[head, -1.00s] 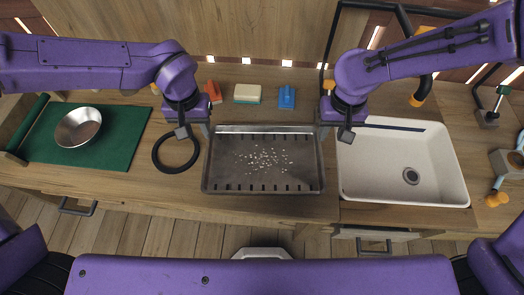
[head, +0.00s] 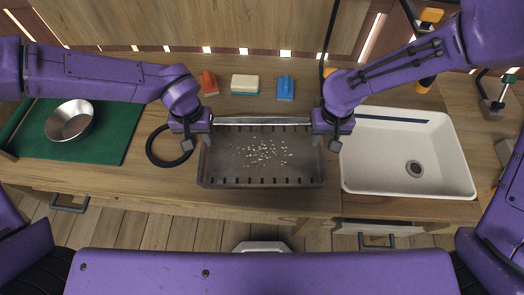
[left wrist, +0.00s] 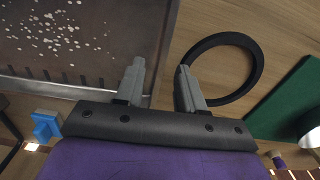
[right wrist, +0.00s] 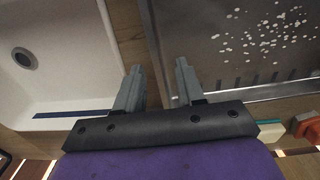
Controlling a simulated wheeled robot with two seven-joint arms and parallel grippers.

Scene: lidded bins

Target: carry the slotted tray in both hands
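The slotted tray (head: 262,181) is a dark grey metal pan with slots along its near edge, lying level on the wooden counter. Small pale bits (head: 263,152) are scattered on its floor. My left gripper (head: 198,142) is at its left side and my right gripper (head: 326,142) at its right side. In the left wrist view the tray's side wall (left wrist: 166,45) runs between my parted fingers (left wrist: 160,78). In the right wrist view the other side wall (right wrist: 150,42) also lies between parted fingers (right wrist: 158,75). Whether the fingertips reach below the rim is unclear.
A white sink (head: 380,180) is close on the right. A black ring (head: 154,152) lies left of the tray, beside a green mat (head: 105,150) with a metal bowl (head: 69,121). Behind are an orange brush (head: 208,84), a sponge (head: 245,84) and a blue brush (head: 286,88).

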